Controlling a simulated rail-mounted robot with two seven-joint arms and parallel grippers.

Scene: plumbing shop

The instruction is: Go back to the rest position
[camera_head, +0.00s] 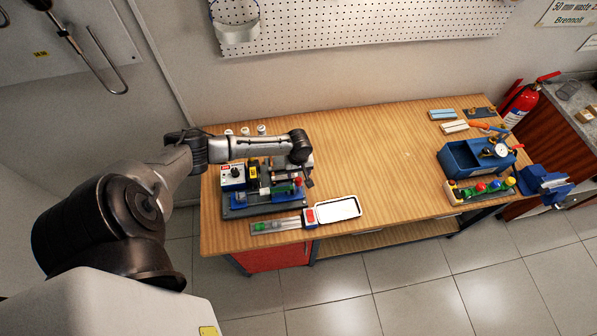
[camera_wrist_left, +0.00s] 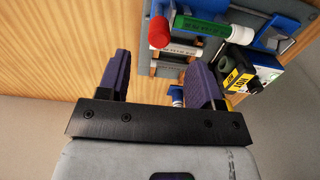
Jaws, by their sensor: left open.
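My left arm reaches in from the left in the head view, over the left part of the wooden workbench (camera_head: 385,150). My left gripper (camera_head: 308,180) is partly hidden by its own wrist, above the right side of a blue and grey fixture (camera_head: 235,211). In the left wrist view the two dark purple fingers of the left gripper (camera_wrist_left: 160,75) stand apart with nothing between them. My right gripper does not show.
A white tray (camera_head: 338,210) and a strip with a green item (camera_head: 275,225) lie at the front edge. Small white pieces (camera_head: 261,129) stand behind my arm. A blue box with a gauge (camera_head: 468,158) and a blue vise (camera_head: 546,184) are at the right. The bench middle is clear.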

